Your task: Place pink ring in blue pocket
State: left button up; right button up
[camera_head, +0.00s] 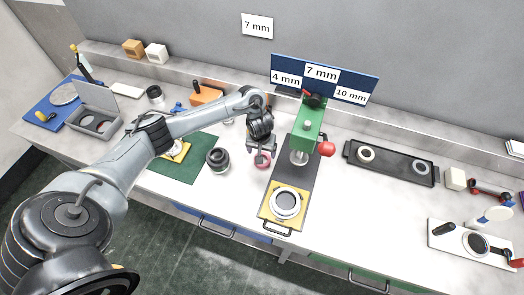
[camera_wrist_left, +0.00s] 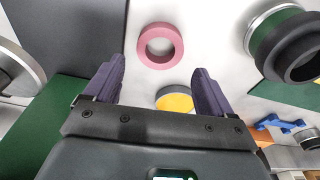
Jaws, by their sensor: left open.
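The pink ring (camera_head: 263,163) lies flat on the pale bench top, just left of the dark press base. In the left wrist view the whole pink ring (camera_wrist_left: 143,47) shows beyond the fingertips, with bare bench through its hole. My left gripper (camera_head: 261,152) is open and points down near the ring. In the left wrist view the two dark fingers of this gripper (camera_wrist_left: 159,67) are spread, with nothing held between them. I cannot make out a blue pocket in either view. My right gripper is not in view.
A green press (camera_head: 307,128) with a red knob stands right of the gripper. A yellow plate (camera_head: 268,213) carries a ring at its front. A black tray (camera_head: 390,166) lies right.

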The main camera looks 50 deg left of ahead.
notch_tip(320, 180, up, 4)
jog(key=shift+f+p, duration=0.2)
jog(key=shift+p, duration=1)
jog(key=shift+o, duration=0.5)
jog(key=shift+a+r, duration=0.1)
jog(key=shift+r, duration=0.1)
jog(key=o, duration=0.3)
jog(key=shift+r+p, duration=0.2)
jog(key=shift+p, duration=0.25)
pick_arm(q)
jog(key=r, duration=0.6)
jog(key=shift+s+d, duration=0.25)
jog(key=shift+s, duration=0.1)
